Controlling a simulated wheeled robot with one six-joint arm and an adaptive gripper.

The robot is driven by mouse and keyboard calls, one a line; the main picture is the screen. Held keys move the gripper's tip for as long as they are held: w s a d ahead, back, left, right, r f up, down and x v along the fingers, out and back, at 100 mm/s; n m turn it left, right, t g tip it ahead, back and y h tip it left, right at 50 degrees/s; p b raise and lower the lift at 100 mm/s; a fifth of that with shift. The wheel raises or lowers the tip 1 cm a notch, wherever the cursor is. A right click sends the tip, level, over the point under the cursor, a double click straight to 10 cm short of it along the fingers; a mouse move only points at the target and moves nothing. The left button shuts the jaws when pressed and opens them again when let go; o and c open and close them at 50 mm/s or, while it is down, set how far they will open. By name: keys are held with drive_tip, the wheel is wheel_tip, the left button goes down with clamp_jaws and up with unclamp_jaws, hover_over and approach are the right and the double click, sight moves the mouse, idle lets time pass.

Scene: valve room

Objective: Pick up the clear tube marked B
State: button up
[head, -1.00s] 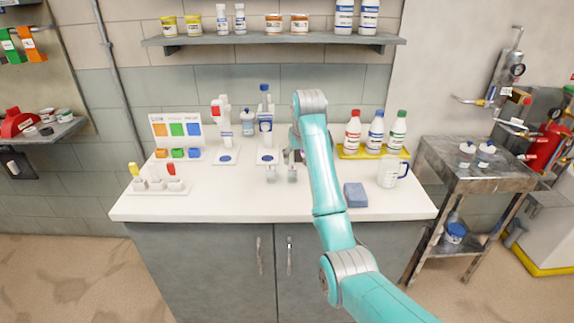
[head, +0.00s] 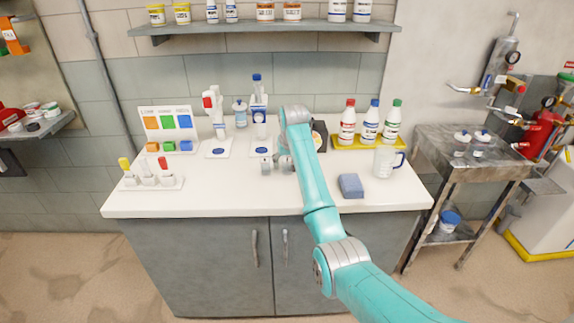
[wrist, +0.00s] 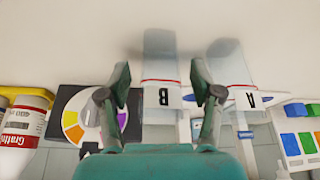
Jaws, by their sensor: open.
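The clear tube marked B (wrist: 159,68) is in the middle of the wrist view, between the two fingers of my gripper (wrist: 161,88). A gap shows on each side of it. My gripper is open. Beside it on the right in the wrist view is a similar clear tube marked A (wrist: 230,65). In the head view both stand on the white counter, tube B (head: 287,164) at right and tube A (head: 266,164) at left. My arm's end partly hides the gripper and the space behind tube B there.
A dark box with a colour wheel (wrist: 88,118) stands behind, left in the wrist view. Bottles stand in a yellow tray (head: 358,144). The counter's front middle is clear.

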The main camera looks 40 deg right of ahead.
drive_tip(key=shift+x, duration=0.75)
clamp_jaws()
